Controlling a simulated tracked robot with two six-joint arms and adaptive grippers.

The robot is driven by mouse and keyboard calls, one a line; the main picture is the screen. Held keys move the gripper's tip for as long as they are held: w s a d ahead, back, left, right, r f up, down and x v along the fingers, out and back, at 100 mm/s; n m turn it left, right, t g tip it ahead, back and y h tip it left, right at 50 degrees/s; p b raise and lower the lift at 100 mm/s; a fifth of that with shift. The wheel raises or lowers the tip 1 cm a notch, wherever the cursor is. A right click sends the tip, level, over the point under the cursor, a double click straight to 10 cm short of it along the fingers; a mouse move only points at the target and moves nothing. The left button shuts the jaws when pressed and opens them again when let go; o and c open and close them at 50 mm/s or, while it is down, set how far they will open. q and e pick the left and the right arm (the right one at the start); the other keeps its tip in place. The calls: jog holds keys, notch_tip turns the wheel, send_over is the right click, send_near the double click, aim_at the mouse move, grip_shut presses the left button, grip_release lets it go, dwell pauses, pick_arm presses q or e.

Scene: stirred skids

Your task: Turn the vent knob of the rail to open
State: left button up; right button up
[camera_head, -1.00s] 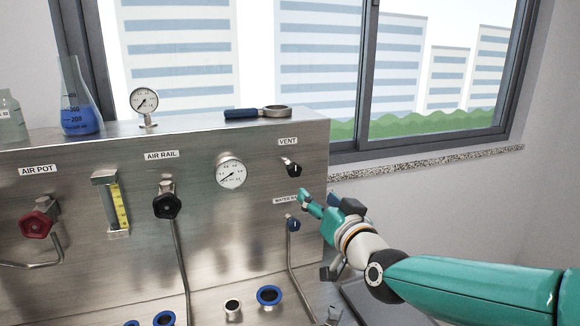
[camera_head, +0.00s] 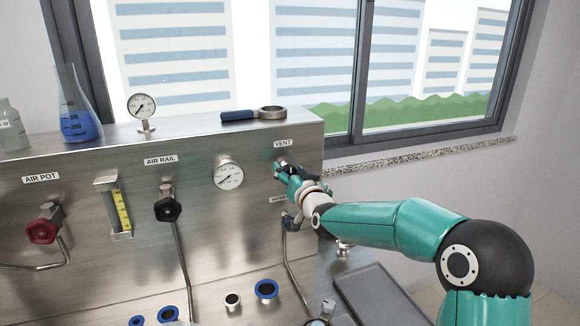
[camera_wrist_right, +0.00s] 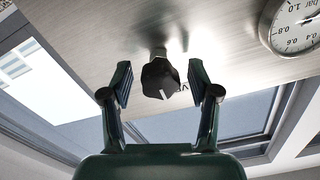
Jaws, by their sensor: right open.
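The black vent knob (camera_wrist_right: 160,78) stands out from the steel panel on a short metal stem. In the right wrist view it lies between the two fingers of my right gripper (camera_wrist_right: 158,82), with a gap on each side. In the head view my right gripper (camera_head: 283,170) is at the panel just below the VENT label (camera_head: 283,143) and hides most of the knob. The gripper is open and holds nothing. My left gripper is not in view.
The air rail knob (camera_head: 168,209) and a round gauge (camera_head: 229,174) are to the left of the gripper. Below it is the water knob (camera_head: 289,222) with its pipe. A blue-handled ring tool (camera_head: 252,114) and a flask (camera_head: 77,110) rest on the panel's top ledge.

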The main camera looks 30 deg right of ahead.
jog(key=shift+w, duration=0.15)
jog(key=c, duration=1.1)
jog(key=shift+d, duration=0.15)
grip_shut()
